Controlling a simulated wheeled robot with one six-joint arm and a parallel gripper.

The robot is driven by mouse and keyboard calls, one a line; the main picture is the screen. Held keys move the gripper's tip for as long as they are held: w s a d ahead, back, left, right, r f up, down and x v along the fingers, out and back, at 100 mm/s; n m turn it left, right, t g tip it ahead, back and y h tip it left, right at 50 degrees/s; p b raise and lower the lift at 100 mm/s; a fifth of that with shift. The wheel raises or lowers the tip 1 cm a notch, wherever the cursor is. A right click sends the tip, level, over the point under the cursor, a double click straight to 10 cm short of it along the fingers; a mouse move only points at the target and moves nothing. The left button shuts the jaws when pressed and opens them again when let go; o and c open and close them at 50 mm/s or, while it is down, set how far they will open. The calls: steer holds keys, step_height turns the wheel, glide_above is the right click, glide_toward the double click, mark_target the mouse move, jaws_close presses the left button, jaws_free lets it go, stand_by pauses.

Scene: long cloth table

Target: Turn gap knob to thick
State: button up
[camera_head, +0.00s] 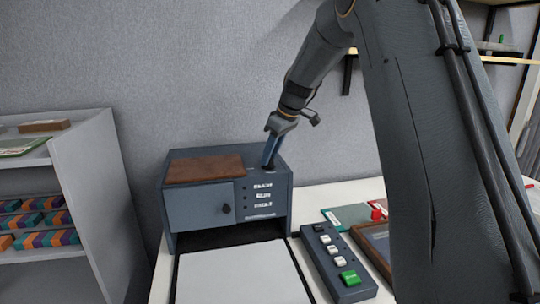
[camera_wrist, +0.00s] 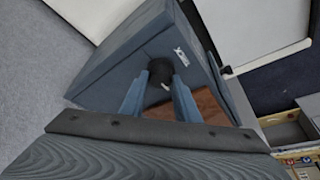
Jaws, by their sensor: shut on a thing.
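A blue-grey machine (camera_head: 206,213) stands on the white table, with a brown wooden panel on its top. A black round knob (camera_wrist: 160,71) sits on the machine's top near its right edge, beside a small white label (camera_wrist: 181,58) in the wrist view. My gripper (camera_head: 269,162) reaches down to this corner from above. In the wrist view my gripper's two fingers (camera_wrist: 157,92) are shut on the knob, one on each side. I cannot read the knob's setting, and in the head view the fingers mostly hide it.
A button panel (camera_head: 337,262) with a green button lies right of the white tray (camera_head: 240,276) in front of the machine. Green and red items (camera_head: 352,215) lie behind it. A grey shelf (camera_head: 100,190) with coloured blocks stands at the left. A wall is close behind.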

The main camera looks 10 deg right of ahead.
steer(key=shift+n+b, duration=0.4)
steer(key=shift+w+d+f+n+g+y+b, duration=0.15)
steer(key=shift+n+g+y+b, duration=0.25)
steer(key=shift+n+b, duration=0.5)
steer(key=n+g, duration=0.1)
steer(key=n, duration=0.2)
steer(key=n+g+b, duration=0.1)
steer(key=n, duration=0.1)
steer(key=shift+w+n+y+b, duration=0.15)
steer(key=shift+n+y+b, duration=0.15)
steer(key=shift+n, duration=0.1)
steer(key=n+g, duration=0.1)
steer(key=n, duration=0.3)
steer(key=shift+w+g, duration=0.15)
steer(key=shift+g, duration=0.25)
steer(key=n, duration=0.2)
steer(key=n+g+h, duration=0.1)
steer(key=n, duration=0.2)
steer(key=shift+w+g, duration=0.1)
steer(key=shift+g, duration=0.2)
steer(key=shift+r+n+h, duration=0.2)
steer(key=shift+n+h, duration=0.1)
steer(key=shift+n, duration=0.1)
steer(key=o, duration=1)
steer(key=shift+o, duration=0.2)
steer(key=shift+r+p, duration=0.1)
steer(key=shift+p, duration=0.25)
